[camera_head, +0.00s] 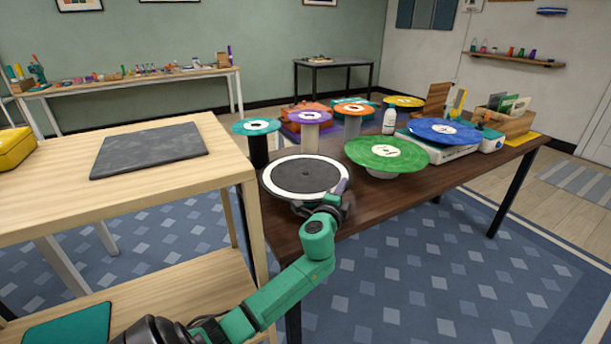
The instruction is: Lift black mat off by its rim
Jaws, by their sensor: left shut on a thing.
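The round black mat (300,174) has a pale ring near its edge and a small centre mark. It lies flat on a low support at the near left end of the dark wooden table (390,204); the support is mostly hidden. My left gripper (338,194) is at the mat's near right rim and is shut on it. The gripper and wrist hide that bit of the rim. I cannot tell whether the mat is lifted at all. My right gripper is not in view.
A green disc (378,153) stands close to the right, and a blue disc (440,131) beyond it. Teal (246,127) and purple (305,117) discs stand on posts behind. A pale table (190,176) with a dark grey slab (147,151) is at the left.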

